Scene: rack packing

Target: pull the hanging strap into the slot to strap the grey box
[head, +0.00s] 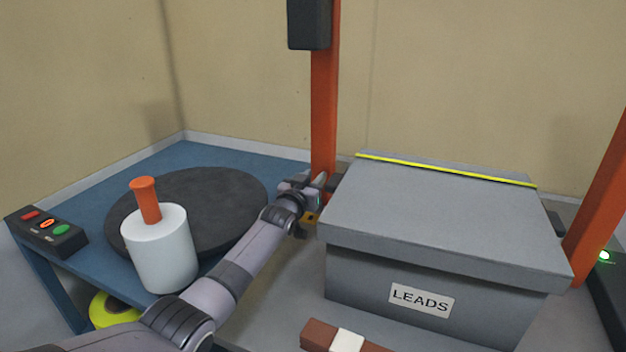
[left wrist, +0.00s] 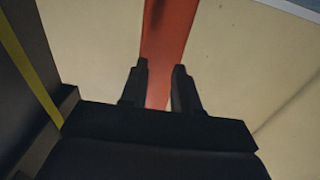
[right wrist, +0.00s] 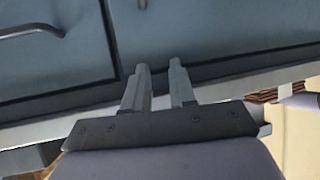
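The grey box (head: 435,215), labelled LEADS, sits with its lid on at the right of the head view. A yellow strap (head: 450,171) lies across the back of the lid. A yellow band also shows at the left of the left wrist view (left wrist: 28,70). My left gripper (head: 322,182) is beside the box's left side, at the foot of the left orange post (head: 325,110). Its fingers are apart, with the post behind the gap and nothing visible between them. A yellow-and-black mark (head: 310,217) shows just below it; the slot is not clear. My right gripper (right wrist: 160,70) is open and empty, facing blue-grey panels.
A white cylinder (head: 160,250) with an orange handle stands by a dark round turntable (head: 215,200) on the blue table. A button panel (head: 45,230) is at the left. A brown bar with a white band (head: 347,342) lies before the box. Another orange post (head: 600,200) stands right.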

